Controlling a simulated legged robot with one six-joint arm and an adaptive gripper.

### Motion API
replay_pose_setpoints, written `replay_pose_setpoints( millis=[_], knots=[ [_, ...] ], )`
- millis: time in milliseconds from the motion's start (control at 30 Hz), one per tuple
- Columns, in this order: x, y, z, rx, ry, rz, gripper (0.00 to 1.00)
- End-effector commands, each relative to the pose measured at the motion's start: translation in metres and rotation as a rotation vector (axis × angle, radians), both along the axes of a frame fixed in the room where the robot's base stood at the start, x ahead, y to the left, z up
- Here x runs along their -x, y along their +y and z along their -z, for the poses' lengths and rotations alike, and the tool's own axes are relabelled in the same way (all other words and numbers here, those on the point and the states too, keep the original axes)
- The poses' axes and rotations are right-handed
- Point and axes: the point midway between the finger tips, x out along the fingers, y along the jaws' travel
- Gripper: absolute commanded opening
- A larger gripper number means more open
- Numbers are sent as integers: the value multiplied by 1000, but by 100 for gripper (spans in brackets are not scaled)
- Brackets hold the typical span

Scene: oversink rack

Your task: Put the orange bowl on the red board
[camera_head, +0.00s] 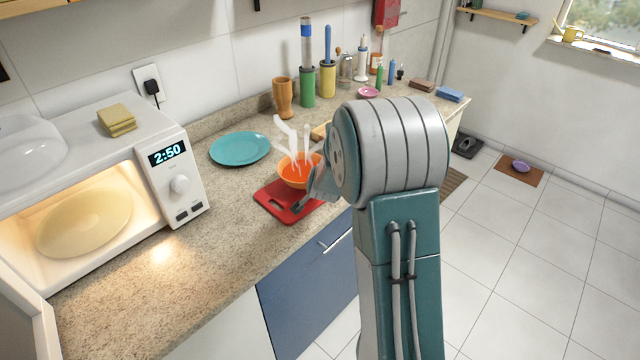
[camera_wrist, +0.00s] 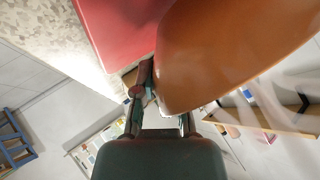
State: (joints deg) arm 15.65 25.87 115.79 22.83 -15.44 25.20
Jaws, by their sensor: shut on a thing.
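The orange bowl (camera_head: 296,172), with white steam rising from it, is at the far part of the red board (camera_head: 283,206) on the counter. It looks upright; I cannot tell whether its base touches the board. My gripper (camera_head: 318,186) is at the bowl's right side, shut on its wall, and partly hidden by my arm. In the wrist view, the bowl (camera_wrist: 235,50) fills the upper right, with its edge at the fingers of my gripper (camera_wrist: 160,100). The red board (camera_wrist: 115,28) shows beside it.
A teal plate (camera_head: 240,148) lies left of the board. An open, lit microwave (camera_head: 172,190) stands at the left. A wooden cup (camera_head: 283,98) and several bottles and jars stand along the wall behind. The counter in front of the plate (camera_head: 215,235) is clear.

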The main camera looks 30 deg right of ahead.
Motion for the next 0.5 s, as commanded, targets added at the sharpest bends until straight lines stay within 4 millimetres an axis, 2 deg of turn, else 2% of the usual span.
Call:
replay_pose_setpoints(
  millis=[100, 367, 400, 433, 467, 500],
  knots=[
    [0, 1, 14, -1, -1, 0, 0],
    [0, 1, 16, -1, -3, -2, 0],
    [1, 1, 17, -1, 0, -2, 29],
    [1, 1, 17, -1, 0, -2, 42],
    [1, 1, 17, -1, 0, -2, 50],
    [1, 1, 17, -1, 0, -2, 50]
  ],
)
